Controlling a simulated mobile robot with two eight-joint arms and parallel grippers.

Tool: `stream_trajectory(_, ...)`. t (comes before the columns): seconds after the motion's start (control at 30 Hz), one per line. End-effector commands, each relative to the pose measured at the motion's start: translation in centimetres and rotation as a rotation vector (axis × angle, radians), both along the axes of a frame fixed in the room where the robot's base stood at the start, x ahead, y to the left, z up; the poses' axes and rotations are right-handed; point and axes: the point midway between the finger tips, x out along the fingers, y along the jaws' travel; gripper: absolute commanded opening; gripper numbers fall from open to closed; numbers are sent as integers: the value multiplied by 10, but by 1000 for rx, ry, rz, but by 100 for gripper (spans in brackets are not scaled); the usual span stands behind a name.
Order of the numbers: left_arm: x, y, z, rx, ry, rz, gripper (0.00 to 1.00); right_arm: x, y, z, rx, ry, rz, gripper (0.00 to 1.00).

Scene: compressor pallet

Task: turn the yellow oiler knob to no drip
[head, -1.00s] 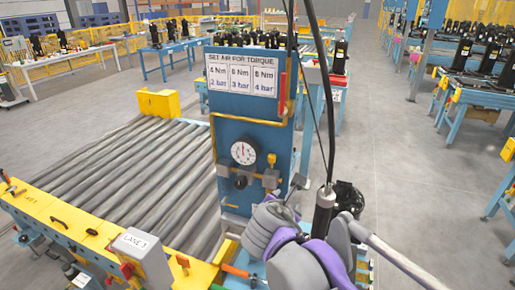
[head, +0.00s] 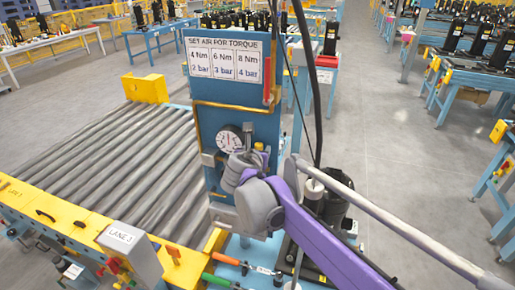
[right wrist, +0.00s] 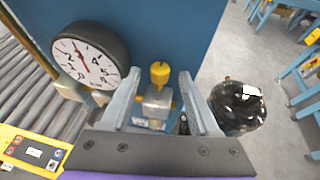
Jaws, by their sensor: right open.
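The yellow oiler knob (right wrist: 159,73) sits on top of a small metal oiler body (right wrist: 155,106) on the blue panel, and it lies between my right fingertips in the right wrist view. In the head view the knob (head: 259,146) is a small yellow spot close to my gripper. My right gripper (right wrist: 157,88) is open, with one finger to each side of the knob and a gap on both sides. In the head view the right gripper (head: 256,150) is small and partly hides the oiler. Whether the fingers touch the knob cannot be told. My left gripper is not in view.
A round white pressure gauge (right wrist: 88,60) is on the panel left of the oiler. A glossy black round object (right wrist: 240,106) is to the right. The torque sign (head: 224,59) is above. A roller conveyor (head: 110,165) lies left; open floor lies right.

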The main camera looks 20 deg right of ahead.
Motion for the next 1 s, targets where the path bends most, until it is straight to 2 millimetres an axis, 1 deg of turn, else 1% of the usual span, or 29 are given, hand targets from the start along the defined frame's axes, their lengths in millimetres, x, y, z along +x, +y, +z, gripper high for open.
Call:
stream_trajectory(0.13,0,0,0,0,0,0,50,7,-3,-3,0,0,0,62)
stream_trajectory(0.4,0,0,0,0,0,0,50,8,-4,-4,1,0,0,62)
stream_trajectory(0.47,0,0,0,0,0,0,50,8,-4,-4,1,0,0,51)
stream_trajectory(0.5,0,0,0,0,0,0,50,8,-4,-4,1,0,0,44)
stream_trajectory(0.57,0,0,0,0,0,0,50,8,-4,-4,1,0,0,33)
stream_trajectory(0.6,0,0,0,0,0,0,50,8,-4,-4,1,0,0,26)
stream_trajectory(0.73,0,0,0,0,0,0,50,8,-4,-4,1,0,0,2)
stream_trajectory(0.77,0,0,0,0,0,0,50,8,-4,-4,1,0,0,0)
stream_trajectory(1.0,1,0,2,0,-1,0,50,9,-3,-4,2,1,-12,0)
